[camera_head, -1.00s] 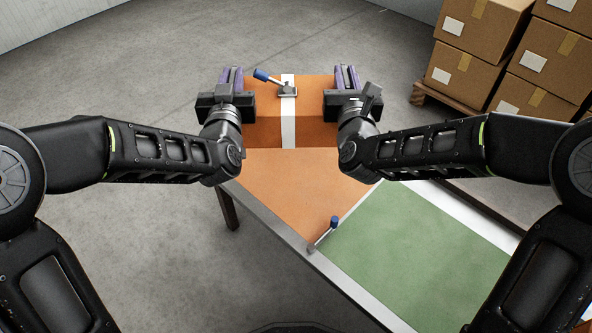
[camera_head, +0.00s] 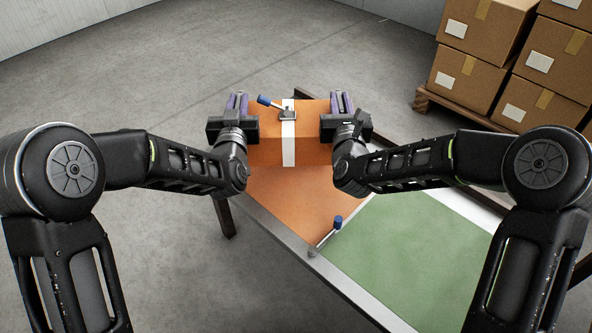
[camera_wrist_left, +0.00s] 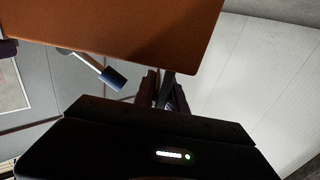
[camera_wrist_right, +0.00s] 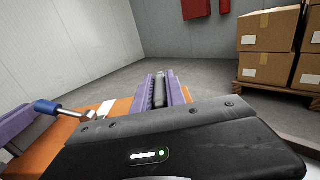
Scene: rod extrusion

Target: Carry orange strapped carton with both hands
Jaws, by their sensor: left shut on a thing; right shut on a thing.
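The orange carton (camera_head: 265,150) with a white strap (camera_head: 289,150) is between my two grippers at the far end of the table. A buckle with a blue-handled lever (camera_head: 265,101) sits on top of it. My left gripper (camera_head: 237,104) is shut on the carton's left side and my right gripper (camera_head: 342,103) on its right side. The carton looks level; its gap to the table cannot be told. In the left wrist view the carton (camera_wrist_left: 120,25) appears beside the jaws (camera_wrist_left: 162,90). The right wrist view shows part of the carton (camera_wrist_right: 118,106) beside the purple jaws (camera_wrist_right: 160,92).
The table has an orange panel (camera_head: 300,208) and a green panel (camera_head: 410,245). A second blue-handled lever (camera_head: 325,236) stands at its near edge. Brown cartons (camera_head: 465,70) are stacked on a pallet (camera_head: 460,108) at the right. Floor (camera_head: 130,95) at the left is clear.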

